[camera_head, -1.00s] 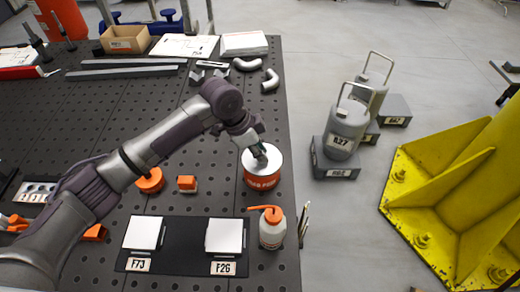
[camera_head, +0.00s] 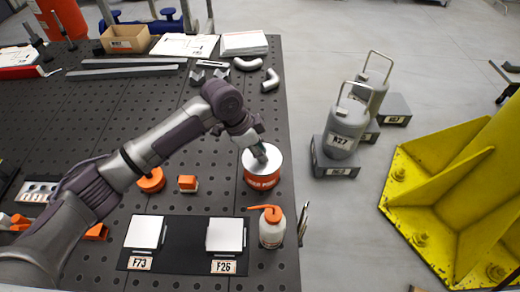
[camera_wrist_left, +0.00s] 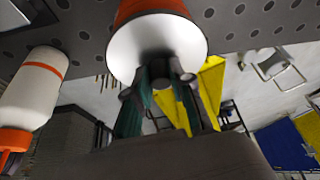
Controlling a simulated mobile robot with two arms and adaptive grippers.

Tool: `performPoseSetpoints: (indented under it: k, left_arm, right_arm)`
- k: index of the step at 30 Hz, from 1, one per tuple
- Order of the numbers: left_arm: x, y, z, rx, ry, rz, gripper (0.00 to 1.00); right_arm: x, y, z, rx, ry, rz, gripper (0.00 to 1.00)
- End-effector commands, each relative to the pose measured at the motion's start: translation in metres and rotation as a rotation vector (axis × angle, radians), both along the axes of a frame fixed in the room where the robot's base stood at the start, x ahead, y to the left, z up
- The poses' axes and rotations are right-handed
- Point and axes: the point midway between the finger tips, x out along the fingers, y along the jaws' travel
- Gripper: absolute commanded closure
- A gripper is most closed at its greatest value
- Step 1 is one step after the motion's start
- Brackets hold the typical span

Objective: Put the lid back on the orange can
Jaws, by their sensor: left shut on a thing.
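The orange can (camera_head: 262,182) stands upright on the perforated table near its right edge, and its orange side also shows at the top of the left wrist view (camera_wrist_left: 150,8). A pale round lid (camera_head: 273,155) covers the can's top; in the left wrist view the lid (camera_wrist_left: 185,42) fills the can's end. My left gripper (camera_head: 259,153) is over the lid, with its fingers shut on a small part at the lid's middle that is mostly hidden by the fingers. I cannot tell whether the lid is fully seated. My right gripper is not in view.
A white bottle with an orange spout (camera_head: 271,228) stands just in front of the can. A black mat (camera_head: 186,235) with two white plates lies front left of it. An orange round piece (camera_head: 151,180) and a small orange block (camera_head: 187,183) lie left. Grey pipe bends (camera_head: 270,80) are behind.

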Motion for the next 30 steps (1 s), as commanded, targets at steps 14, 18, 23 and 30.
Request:
performPoseSetpoints:
  k: [14,18,23,30]
  left_arm:
    - [-0.0002,-0.0002,-0.0002,0.0,0.0,0.0,1.0]
    - [-0.0002,-0.0001,-0.0014,0.0,0.0,0.0,1.0]
    - [-0.0004,-0.0001,-0.0031,0.0,0.001,0.0,1.0]
    - [-0.0004,-0.0001,-0.0033,0.0,0.0,0.0,1.0]
  right_arm:
    - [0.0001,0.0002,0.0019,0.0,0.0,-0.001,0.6]
    - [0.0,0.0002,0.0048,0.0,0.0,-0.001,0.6]
    - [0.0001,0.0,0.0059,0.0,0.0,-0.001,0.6]
    - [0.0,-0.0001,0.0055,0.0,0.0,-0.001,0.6]
